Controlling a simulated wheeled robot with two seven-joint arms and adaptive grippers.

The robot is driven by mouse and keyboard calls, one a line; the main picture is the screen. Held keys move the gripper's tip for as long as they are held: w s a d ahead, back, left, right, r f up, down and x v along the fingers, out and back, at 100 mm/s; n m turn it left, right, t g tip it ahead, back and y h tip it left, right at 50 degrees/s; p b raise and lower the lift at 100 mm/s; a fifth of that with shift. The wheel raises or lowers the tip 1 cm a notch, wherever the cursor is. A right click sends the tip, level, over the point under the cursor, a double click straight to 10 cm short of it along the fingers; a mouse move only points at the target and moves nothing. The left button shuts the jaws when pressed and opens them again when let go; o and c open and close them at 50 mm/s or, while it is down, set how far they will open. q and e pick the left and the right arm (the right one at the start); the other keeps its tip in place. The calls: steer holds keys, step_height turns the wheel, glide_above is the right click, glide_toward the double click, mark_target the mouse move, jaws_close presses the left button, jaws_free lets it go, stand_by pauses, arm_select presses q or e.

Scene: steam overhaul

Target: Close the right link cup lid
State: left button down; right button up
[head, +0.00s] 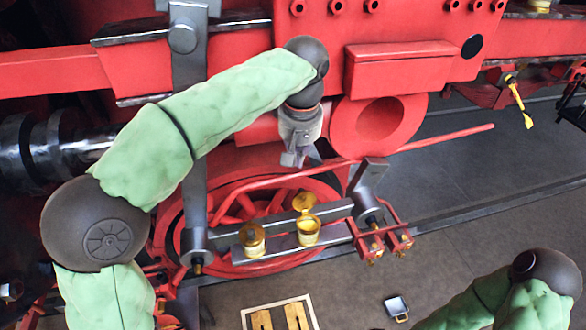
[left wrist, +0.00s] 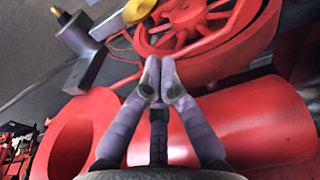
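Two brass cups sit on the grey link bar (head: 275,243) in the head view. The right link cup (head: 307,230) has its round lid (head: 304,201) standing raised at its back rim, with yellow showing inside. The left cup (head: 252,241) looks covered. My left gripper (head: 293,158) hangs above and behind the cups, apart from them. In the left wrist view its fingertips (left wrist: 160,80) meet with nothing between them. A brass part (left wrist: 138,10) shows at the top edge there, cut off by the frame. My right arm shows at the lower right, its gripper out of frame.
A red spoked wheel (head: 228,208) lies behind the bar, and a red ring-shaped part (head: 378,125) is right of my left gripper. Red brackets (head: 380,240) stand at the bar's right end. A tray with wooden blocks (head: 302,302) lies below.

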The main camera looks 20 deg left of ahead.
mark_target(303, 199)
arm_select(q)
step_height(303, 199, down, 9)
steer(key=w, duration=0.1)
steer(key=shift+a, duration=0.3)
stand_by(0.4)
